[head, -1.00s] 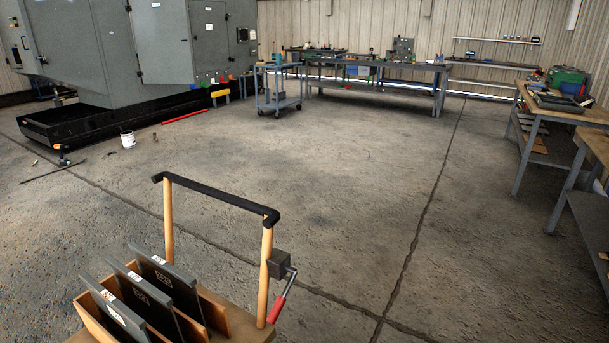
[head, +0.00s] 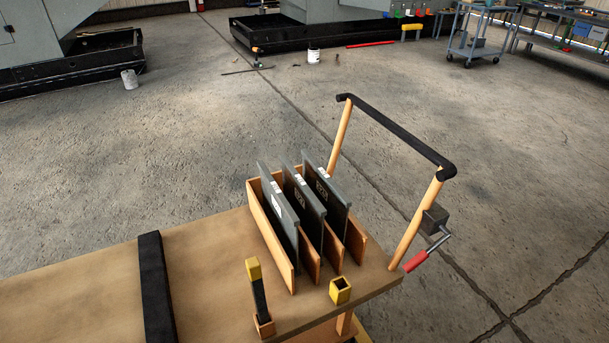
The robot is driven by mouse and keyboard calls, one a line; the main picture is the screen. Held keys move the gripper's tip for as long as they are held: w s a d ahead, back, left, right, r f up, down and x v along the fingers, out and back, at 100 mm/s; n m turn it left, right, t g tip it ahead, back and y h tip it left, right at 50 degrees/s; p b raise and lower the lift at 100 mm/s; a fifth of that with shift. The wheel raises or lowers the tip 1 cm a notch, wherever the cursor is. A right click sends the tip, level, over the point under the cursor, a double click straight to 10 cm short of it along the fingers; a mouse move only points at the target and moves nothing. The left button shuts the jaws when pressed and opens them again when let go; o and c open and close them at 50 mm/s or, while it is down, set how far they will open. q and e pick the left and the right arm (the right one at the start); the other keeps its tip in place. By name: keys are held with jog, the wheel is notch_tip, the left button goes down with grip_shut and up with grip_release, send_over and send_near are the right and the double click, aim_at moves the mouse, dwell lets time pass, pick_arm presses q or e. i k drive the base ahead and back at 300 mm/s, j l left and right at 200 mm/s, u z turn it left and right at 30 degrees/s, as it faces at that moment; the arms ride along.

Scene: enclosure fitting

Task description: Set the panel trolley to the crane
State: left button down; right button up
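The panel trolley (head: 210,263) is close in front of me at the lower left, its wooden deck running out of the picture's left edge. Several grey panels stand upright in a slotted wooden rack (head: 276,236) on the deck. A push handle with a black bar (head: 400,134) on two wooden posts rises at the deck's right end. A lever with a red grip (head: 415,262) is on the near post. A black strip (head: 156,290) crosses the deck. No crane can be made out. Neither of my grippers is in view.
Large grey machines on black bases (head: 310,38) stand at the back. White buckets (head: 130,79) (head: 314,55), a red bar (head: 369,44) and a thin rod (head: 247,71) lie or stand on the floor. A blue cart (head: 476,45) is at the back right.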

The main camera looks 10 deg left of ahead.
aim_at(189, 282)
jog(key=i+l+u, duration=0.15)
jog(key=l+u, duration=0.25)
jog(key=l, duration=0.15)
jog(key=l+u, duration=0.4)
jog(key=l, duration=0.15)
jog(key=l+u, duration=0.45)
jog(key=l, duration=0.8)
jog(key=k+l, duration=0.1)
jog(key=l, duration=0.45)
